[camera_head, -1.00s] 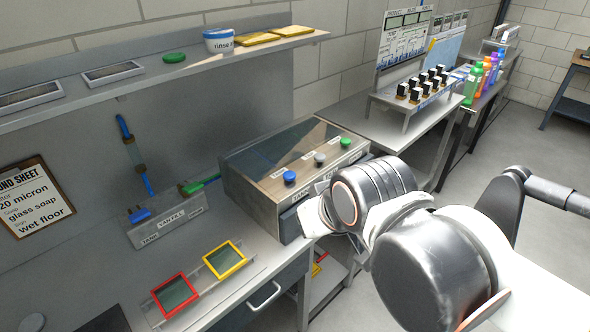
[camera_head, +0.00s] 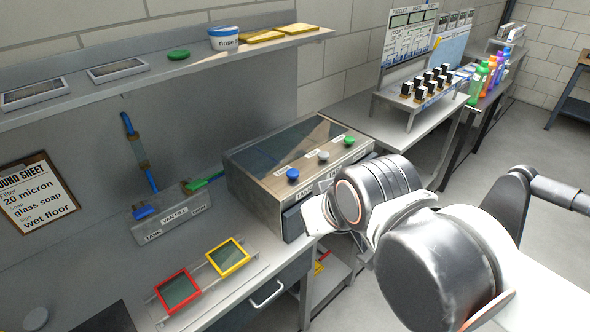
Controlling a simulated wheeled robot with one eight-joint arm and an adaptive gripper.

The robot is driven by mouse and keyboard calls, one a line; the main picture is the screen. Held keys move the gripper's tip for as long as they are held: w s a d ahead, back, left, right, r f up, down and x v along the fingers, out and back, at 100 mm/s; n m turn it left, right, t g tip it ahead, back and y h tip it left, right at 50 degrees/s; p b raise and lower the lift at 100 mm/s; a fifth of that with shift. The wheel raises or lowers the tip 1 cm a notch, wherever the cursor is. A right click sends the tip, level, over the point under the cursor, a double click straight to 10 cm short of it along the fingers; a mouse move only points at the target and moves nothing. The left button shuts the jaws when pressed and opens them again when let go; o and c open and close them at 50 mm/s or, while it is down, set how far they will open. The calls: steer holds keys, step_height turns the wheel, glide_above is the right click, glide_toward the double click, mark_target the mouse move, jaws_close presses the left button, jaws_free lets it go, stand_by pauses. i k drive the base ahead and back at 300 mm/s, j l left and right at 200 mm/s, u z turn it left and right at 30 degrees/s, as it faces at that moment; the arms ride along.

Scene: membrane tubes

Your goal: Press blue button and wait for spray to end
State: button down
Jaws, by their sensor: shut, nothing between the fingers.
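The blue button (camera_head: 293,174) stands on the sloped front of a box-shaped machine (camera_head: 256,197) with a dark glass top. A white button (camera_head: 323,155) and a green button (camera_head: 349,140) sit in a row to its right. My gripper (camera_head: 314,216) shows partly, pale and shut, at the end of my arm. In the picture it is below and a little right of the blue button, in front of the machine's front face. It appears apart from the button. My wrist hides part of the machine's front. No spray is visible.
Red (camera_head: 178,290) and yellow (camera_head: 228,257) framed filters lie on the bench at left. A grey holder (camera_head: 172,222) with blue and green handled tools stands behind them. A shelf (camera_head: 130,92) runs along the wall. A rack of black-capped vials (camera_head: 428,84) stands at right.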

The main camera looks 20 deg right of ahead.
mark_target(293, 173)
steer(key=i+j, duration=0.1)
steer(key=j, duration=0.3)
steer(key=i+j, duration=0.1)
steer(key=j, duration=0.65)
steer(key=i+j, duration=0.15)
steer(key=j, duration=0.25)
steer(key=z, duration=1.6)
